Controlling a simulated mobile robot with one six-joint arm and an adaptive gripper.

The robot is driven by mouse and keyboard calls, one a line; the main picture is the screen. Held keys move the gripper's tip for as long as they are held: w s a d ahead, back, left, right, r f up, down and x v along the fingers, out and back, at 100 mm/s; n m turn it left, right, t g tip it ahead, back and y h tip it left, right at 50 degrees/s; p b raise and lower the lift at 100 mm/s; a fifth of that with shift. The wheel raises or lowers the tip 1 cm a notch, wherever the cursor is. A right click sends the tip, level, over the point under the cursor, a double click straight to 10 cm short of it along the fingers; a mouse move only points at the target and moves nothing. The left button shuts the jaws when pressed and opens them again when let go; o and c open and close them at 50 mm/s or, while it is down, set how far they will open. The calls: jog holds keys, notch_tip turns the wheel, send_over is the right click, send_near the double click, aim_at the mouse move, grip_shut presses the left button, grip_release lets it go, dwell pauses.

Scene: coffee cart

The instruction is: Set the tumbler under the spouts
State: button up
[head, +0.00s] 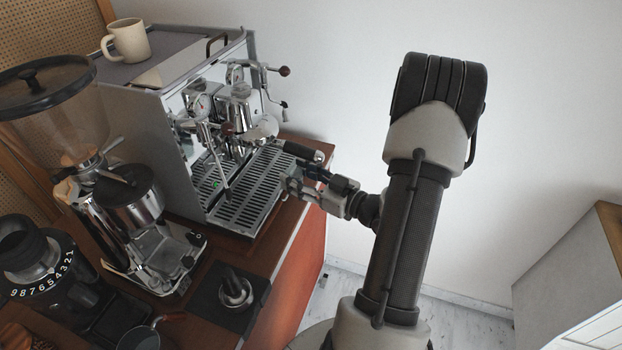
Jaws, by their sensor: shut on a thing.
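The espresso machine (172,150) stands on the wooden counter, its chrome front facing right. Its slotted drip tray (238,208) juts out below the group head (240,92). A portafilter with a black handle (303,151) points out toward the right, above the tray; its spouts are too small to make out. My gripper (292,184) reaches in from the right at the tray's outer edge, below that handle. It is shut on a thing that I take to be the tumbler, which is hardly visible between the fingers. I cannot tell whether it touches the tray.
A cream mug (129,41) stands on top of the machine. A grinder (130,205) with a large hopper is at its left. A tamper (235,288) sits on a dark mat in front. Steam and water wands crowd the machine's front. Open floor lies right of the counter.

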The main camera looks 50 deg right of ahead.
jog(key=shift+w+a+f+b, duration=0.15)
jog(key=shift+w+a, duration=0.45)
jog(key=shift+w, duration=0.8)
jog(key=shift+w+a+b, duration=0.2)
jog(key=shift+w+a, duration=0.35)
jog(key=shift+w, duration=0.85)
jog(key=shift+w+a+f+b, duration=0.15)
jog(key=shift+w+a, duration=0.45)
jog(key=shift+w, duration=0.8)
jog(key=shift+f+b, duration=0.3)
jog(key=shift+b, duration=0.1)
jog(key=o, duration=1.2)
jog(key=shift+o, duration=0.2)
jog(key=shift+s, duration=0.1)
jog(key=s+d, duration=0.1)
jog(key=s, duration=1)
jog(key=shift+s+d+r, duration=0.3)
jog(key=shift+s, duration=0.1)
jog(key=shift+w, duration=0.1)
